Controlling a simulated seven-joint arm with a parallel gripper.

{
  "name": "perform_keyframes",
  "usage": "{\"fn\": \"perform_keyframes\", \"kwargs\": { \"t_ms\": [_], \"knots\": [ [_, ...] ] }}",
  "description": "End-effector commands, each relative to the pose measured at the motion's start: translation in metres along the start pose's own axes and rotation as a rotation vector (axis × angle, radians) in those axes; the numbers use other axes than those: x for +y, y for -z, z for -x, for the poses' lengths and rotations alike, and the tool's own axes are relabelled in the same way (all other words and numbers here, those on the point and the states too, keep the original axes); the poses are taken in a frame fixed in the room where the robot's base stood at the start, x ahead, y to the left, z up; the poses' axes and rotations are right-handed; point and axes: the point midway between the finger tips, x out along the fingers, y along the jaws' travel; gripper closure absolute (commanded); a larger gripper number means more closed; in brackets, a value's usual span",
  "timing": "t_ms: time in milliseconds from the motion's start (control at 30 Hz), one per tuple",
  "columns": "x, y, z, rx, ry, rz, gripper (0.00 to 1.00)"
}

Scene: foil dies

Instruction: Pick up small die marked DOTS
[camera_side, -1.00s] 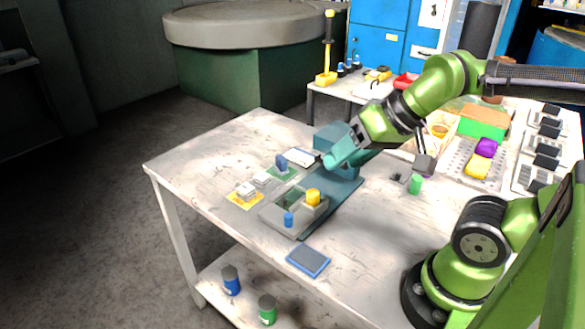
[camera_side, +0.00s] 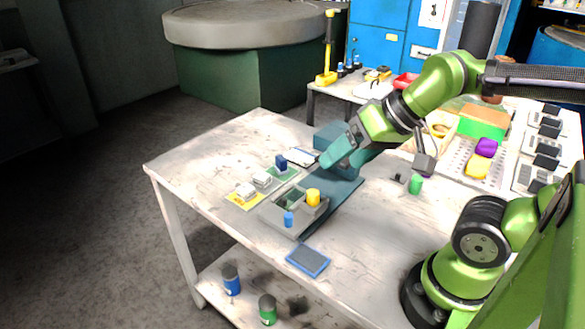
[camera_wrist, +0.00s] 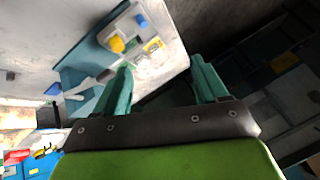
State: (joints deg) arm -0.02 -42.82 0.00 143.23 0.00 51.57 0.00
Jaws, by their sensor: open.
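Several small blocks that look like dies stand left of the machine bed: a dark blue one (camera_side: 281,161) on a green mat, and pale grey ones (camera_side: 262,179) and (camera_side: 245,190) by a yellow mat (camera_side: 238,203). No marking is legible, so I cannot tell which is marked DOTS. My gripper (camera_side: 326,163) is above the teal press, right of these blocks and apart from them. In the wrist view its teal fingers (camera_wrist: 162,64) are spread with nothing between them.
A grey tray (camera_side: 268,217) holds a yellow cylinder (camera_side: 313,197) and a blue cylinder (camera_side: 288,219). The teal press (camera_side: 345,187) stands beside it. A blue-edged pad (camera_side: 308,260) lies in front. A green cylinder (camera_side: 416,185) is at right. The table's left end is clear.

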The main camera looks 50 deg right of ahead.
Motion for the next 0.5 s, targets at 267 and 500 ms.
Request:
{"fn": "perform_keyframes", "kwargs": {
  "t_ms": [267, 500],
  "knots": [
    [-0.003, 0.024, -0.036, -0.14, -0.064, -0.006, 0.28],
    [-0.015, 0.09, -0.091, -0.299, -0.15, 0.061, 0.28]
  ]
}}
